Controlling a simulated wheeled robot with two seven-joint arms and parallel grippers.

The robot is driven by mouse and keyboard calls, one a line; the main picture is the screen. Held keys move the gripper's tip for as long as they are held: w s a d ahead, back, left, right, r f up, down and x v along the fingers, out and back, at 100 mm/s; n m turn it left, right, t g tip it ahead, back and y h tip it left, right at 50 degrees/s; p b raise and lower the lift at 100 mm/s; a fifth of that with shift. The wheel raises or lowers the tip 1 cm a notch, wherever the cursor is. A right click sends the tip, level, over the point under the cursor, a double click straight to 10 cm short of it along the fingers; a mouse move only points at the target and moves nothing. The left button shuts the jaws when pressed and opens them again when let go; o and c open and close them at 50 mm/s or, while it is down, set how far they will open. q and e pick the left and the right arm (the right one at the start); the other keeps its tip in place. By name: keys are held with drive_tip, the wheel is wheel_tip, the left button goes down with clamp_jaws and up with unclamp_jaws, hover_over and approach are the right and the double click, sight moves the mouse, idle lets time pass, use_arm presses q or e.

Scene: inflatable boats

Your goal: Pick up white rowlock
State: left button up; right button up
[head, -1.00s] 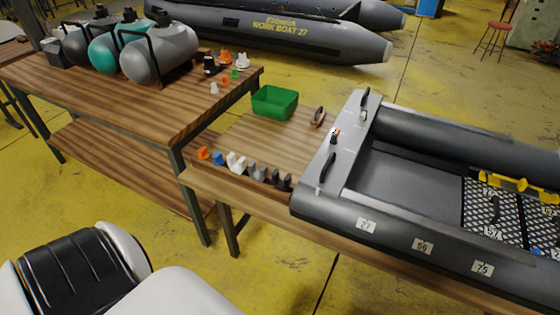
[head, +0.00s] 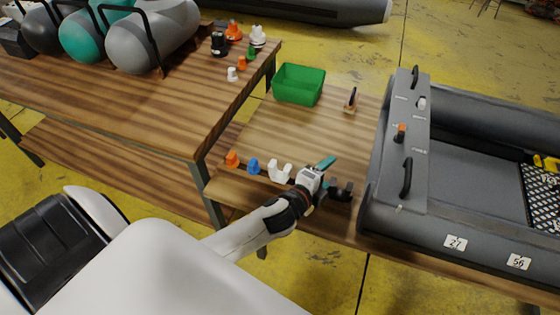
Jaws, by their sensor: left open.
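The white rowlock (head: 279,171) stands in a row of rowlocks along the front edge of the lower wooden table (head: 262,135). An orange rowlock (head: 232,159) and a blue one (head: 253,166) are to its left. My left gripper (head: 321,168) is open, just right of the white rowlock and above the row, with a teal part showing at its tip. It hides the grey rowlocks; black ones (head: 342,190) show partly behind it. I cannot tell whether it touches anything. My right gripper is not in view.
A green bin (head: 299,84) stands at the back of the lower table. A grey inflatable boat (head: 400,205) is close on the right. The higher table (head: 130,110) on the left holds tanks and small coloured fittings. The middle of the lower table is clear.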

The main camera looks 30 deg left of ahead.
use_arm(q)
drive_tip(key=d+r+m+t+h, duration=0.1)
drive_tip(key=d+r+m+h, duration=0.4)
drive_tip(key=r+m, duration=0.4)
drive_tip(key=d+r+m+t+h, duration=0.1)
drive_tip(key=d+r+m+h, duration=0.45)
drive_tip(key=r+m, duration=0.45)
drive_tip(key=m+g+y+b, duration=0.4)
drive_tip(key=m+g+y, duration=1.05)
drive_tip(key=m, duration=1.75)
hover_over(280, 175)
wheel_tip(280, 175, down, 21)
drive_tip(key=g+h, duration=0.3)
drive_tip(key=shift+t, duration=0.25)
wheel_tip(280, 175, down, 6)
drive_tip(key=shift+s+f+b, duration=0.1)
drive_tip(key=shift+f+b, duration=0.05)
drive_tip(key=shift+b, duration=1.05)
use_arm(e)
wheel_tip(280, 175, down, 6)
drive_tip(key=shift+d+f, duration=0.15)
use_arm(q)
drive_tip(key=c, duration=0.8)
